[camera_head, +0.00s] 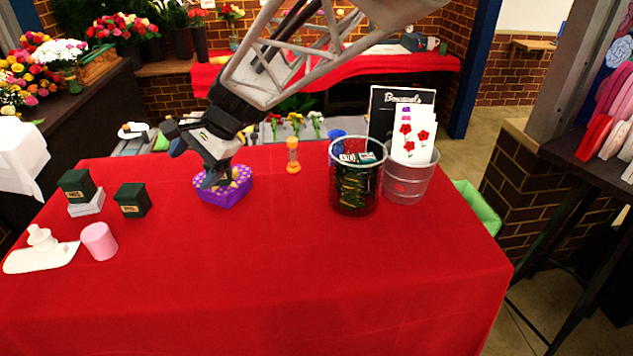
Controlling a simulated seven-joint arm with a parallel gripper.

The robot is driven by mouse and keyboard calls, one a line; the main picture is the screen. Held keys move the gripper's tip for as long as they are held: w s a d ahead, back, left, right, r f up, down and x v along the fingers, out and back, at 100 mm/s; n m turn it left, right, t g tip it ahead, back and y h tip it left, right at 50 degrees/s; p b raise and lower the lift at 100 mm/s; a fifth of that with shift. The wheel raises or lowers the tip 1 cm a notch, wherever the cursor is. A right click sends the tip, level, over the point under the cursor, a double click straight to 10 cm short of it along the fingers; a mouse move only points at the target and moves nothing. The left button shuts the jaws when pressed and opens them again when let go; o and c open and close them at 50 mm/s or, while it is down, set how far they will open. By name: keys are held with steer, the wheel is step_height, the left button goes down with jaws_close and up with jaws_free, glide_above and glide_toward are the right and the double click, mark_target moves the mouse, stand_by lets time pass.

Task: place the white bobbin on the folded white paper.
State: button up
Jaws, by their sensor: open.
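The white bobbin (41,238) stands upright at the left of the red table. It appears to rest on a flat white piece that looks like the folded white paper (38,260); the white-on-white edges make the exact contact hard to see. My gripper (213,180) is well to the right and farther back, pointing down at the purple heart-shaped box (226,190). It is open, and its fingertips partly overlap the box in the picture. Whether they touch it I cannot tell.
A pink cylinder (99,241) stands just right of the bobbin. Green boxes (132,200) are behind it, one on a white block (87,204). The table's front middle is clear.

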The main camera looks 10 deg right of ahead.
steer(key=s+d+f+n+t+h, duration=0.1)
steer(key=s+d+n+h, duration=0.1)
steer(key=s+d, duration=0.5)
steer(key=s+d+n+t+h, duration=0.1)
steer(key=s+d, duration=0.7)
steer(key=d, duration=0.8)
steer(key=s+d+f+n+t+h, duration=0.1)
steer(key=s+d+n+h, duration=0.2)
steer(key=d, duration=0.8)
steer(key=s+h, duration=0.2)
steer(key=s, duration=0.2)
steer(key=shift+s+d+f+n, duration=0.15)
steer(key=shift+s+f+n, duration=0.15)
steer(key=shift+s+f, duration=0.1)
